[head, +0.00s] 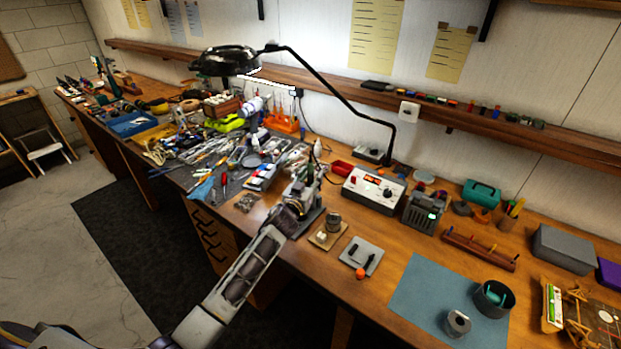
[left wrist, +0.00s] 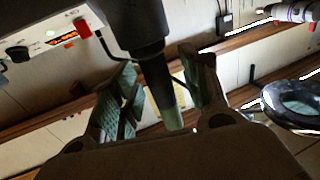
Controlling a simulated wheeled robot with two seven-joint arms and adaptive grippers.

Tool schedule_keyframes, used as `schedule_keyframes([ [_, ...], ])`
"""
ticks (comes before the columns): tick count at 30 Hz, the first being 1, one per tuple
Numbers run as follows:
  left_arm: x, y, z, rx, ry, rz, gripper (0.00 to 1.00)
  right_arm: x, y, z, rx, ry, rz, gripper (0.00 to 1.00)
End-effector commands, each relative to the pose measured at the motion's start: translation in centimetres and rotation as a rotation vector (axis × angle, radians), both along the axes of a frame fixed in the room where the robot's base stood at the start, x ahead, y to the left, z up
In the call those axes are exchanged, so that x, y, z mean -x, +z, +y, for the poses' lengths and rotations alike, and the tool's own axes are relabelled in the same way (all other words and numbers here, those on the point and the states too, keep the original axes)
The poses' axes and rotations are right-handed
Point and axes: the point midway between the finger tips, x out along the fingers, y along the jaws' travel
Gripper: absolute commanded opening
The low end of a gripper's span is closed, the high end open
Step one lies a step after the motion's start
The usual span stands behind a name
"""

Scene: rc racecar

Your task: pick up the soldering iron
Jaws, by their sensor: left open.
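My left gripper (head: 301,192) reaches over the bench's front edge in the head view, at the small grey stand (head: 309,222). In the left wrist view its two green-padded fingers (left wrist: 160,62) are spread open. A dark, thick cylinder that narrows to a pale green end, apparently the soldering iron (left wrist: 150,30), comes down from the top between the fingers. I see gaps beside it, but cannot tell whether either finger touches it. In the head view the iron is not clearly distinguishable from the gripper and stand. My right gripper is in neither view.
A white station with a red display (head: 374,188) stands right of my gripper. A black lamp (head: 226,60) arches over the bench. Crowded small tools (head: 225,160) lie to the left. A blue mat (head: 420,290) with two round containers lies to the right.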

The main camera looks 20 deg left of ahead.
Motion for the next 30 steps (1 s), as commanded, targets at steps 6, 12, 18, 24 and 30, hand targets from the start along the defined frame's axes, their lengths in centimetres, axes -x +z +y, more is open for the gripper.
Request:
schedule_keyframes([
  [6, 0.0, 0.0, 0.0, 0.000, 0.000, 0.000, 0.35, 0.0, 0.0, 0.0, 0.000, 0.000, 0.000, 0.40],
  [12, 0.0, 0.0, 0.0, 0.000, 0.000, 0.000, 0.09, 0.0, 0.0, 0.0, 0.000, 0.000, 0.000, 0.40],
  [18, 0.0, 0.0, 0.0, 0.000, 0.000, 0.000, 0.00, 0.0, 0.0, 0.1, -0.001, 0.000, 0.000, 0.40],
  [24, 0.0, 0.2, 0.0, 0.000, 0.000, -0.001, 0.00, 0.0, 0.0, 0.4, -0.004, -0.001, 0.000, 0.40],
  [30, 0.0, 1.1, 0.1, -0.002, 0.001, -0.002, 0.00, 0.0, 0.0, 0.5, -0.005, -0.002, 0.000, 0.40],
])
